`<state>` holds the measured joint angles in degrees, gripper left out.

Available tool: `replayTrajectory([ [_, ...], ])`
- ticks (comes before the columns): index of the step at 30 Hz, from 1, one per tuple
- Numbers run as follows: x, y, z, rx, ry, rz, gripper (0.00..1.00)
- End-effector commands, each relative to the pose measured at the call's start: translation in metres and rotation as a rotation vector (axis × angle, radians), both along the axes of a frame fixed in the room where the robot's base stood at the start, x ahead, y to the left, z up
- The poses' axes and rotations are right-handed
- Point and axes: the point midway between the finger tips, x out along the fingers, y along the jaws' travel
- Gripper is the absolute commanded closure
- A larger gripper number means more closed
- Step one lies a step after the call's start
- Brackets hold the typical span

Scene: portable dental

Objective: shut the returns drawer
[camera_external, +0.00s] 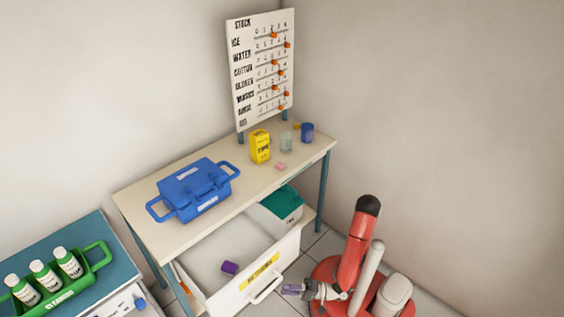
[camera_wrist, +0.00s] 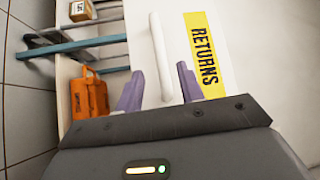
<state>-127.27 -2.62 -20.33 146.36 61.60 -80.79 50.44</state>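The returns drawer (camera_external: 225,296) is a white drawer under the beige table, pulled well out, with a yellow label on its front. Its white bar handle (camera_external: 267,291) is on the front; the handle also shows in the wrist view (camera_wrist: 161,50) beside the "RETURNS" label (camera_wrist: 204,55). A purple item (camera_external: 229,267) lies inside the drawer. My gripper (camera_external: 291,289) is just right of the handle in the external view. In the wrist view, its two purple fingers (camera_wrist: 158,84) are apart, with the handle's end showing between them. Whether they touch it I cannot tell.
A white bin with a green lid (camera_external: 282,204) stands on the lower shelf behind the drawer. A blue case (camera_external: 195,189) and a yellow box (camera_external: 260,146) are on the table. An orange container (camera_wrist: 88,95) shows at left in the wrist view. Tiled floor is clear around my base.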

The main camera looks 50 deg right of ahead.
Motion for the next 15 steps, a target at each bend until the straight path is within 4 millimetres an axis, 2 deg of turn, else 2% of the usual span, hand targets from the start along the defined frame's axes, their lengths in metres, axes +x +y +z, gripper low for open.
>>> replayTrajectory([
  [5,0.016,0.016,0.01,-0.005,-0.004,-0.004,0.62],
  [6,0.021,0.021,0.005,-0.002,-0.001,-0.002,0.62],
  [15,0.047,0.048,0.01,0.0,0.0,0.0,0.62],
])
